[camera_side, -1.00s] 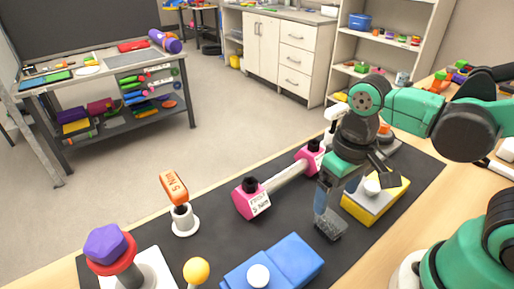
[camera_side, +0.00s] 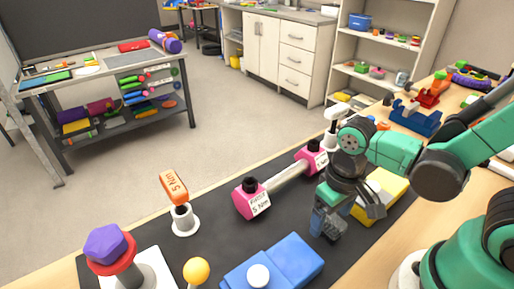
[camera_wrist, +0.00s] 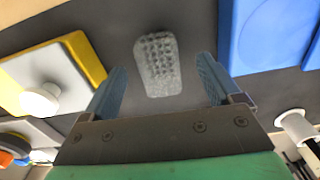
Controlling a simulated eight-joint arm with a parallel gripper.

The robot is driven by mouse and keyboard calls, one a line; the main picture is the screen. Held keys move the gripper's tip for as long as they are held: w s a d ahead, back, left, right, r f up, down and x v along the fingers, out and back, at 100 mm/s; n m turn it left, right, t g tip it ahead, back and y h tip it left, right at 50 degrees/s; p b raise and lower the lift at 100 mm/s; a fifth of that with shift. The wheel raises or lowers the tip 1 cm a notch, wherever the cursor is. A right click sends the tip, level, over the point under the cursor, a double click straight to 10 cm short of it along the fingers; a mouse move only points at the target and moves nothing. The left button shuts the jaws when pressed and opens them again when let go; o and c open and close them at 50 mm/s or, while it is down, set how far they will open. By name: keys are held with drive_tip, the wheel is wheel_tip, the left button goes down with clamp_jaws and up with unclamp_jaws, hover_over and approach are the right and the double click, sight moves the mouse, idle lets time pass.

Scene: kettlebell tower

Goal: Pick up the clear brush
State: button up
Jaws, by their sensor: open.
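The clear brush (camera_wrist: 158,64) lies on the dark mat (camera_wrist: 200,25) as a small, greyish, see-through block with bumpy bristles. In the side view the brush (camera_side: 332,231) is partly hidden by my gripper (camera_side: 345,214). My gripper (camera_wrist: 161,78) is open and empty, with its two blue fingers apart. In the wrist view the brush lies between and just ahead of the fingertips, with a gap on both sides. I cannot tell how far the fingertips are above the mat.
A yellow and grey block with a white knob (camera_wrist: 40,98) lies on one side of the brush, and a blue block (camera_side: 275,264) on the other. A pink dumbbell (camera_side: 283,182) lies behind. An orange-topped post (camera_side: 178,204) and a yellow ball (camera_side: 196,271) stand further left.

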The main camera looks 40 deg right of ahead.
sight(331, 218)
clamp_jaws()
drive_tip(key=shift+r, duration=0.1)
idle(0.3)
wheel_tip(331, 218, up, 20)
idle(0.8)
